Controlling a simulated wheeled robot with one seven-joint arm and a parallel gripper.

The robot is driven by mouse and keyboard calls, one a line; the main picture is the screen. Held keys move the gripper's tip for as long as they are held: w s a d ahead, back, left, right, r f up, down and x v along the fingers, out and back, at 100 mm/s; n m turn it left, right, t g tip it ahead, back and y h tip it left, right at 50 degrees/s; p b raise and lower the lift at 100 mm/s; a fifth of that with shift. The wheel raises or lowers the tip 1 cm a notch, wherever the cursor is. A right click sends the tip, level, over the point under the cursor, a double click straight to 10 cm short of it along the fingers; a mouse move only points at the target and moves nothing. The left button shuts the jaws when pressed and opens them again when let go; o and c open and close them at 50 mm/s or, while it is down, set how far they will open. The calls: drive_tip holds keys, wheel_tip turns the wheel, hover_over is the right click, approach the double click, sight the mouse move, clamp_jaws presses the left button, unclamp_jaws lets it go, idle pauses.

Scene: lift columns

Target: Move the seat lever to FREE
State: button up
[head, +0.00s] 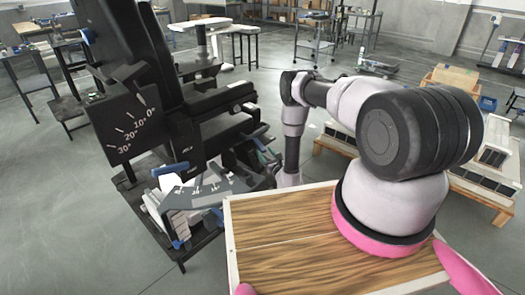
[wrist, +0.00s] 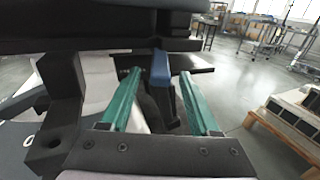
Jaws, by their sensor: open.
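The black seat (head: 215,98) stands left of centre in the head view, with its underside across the top of the wrist view (wrist: 100,30). A blue-ended lever (wrist: 160,68) sticks out below the seat in the wrist view. My gripper (wrist: 156,88) is open, its two green fingers pointing at the seat's underside. The lever's blue end shows between the fingertips, nearer the right one; I cannot tell whether it touches. A dark plate (wrist: 190,63) lies behind the lever; its markings are too small to read. In the head view the gripper is small beside the seat's right side.
A black angle plate (head: 125,125) marked 0° to 30° hangs on the seat's left. A grey marked plate (head: 205,190) sits low in front. A dark post (wrist: 60,110) stands close left of my fingers. A wooden pallet (wrist: 290,125) stands right, with open floor between.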

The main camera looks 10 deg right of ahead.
sight(258, 144)
drive_tip(key=shift+x, duration=1.55)
drive_tip(key=shift+d, duration=0.1)
clamp_jaws()
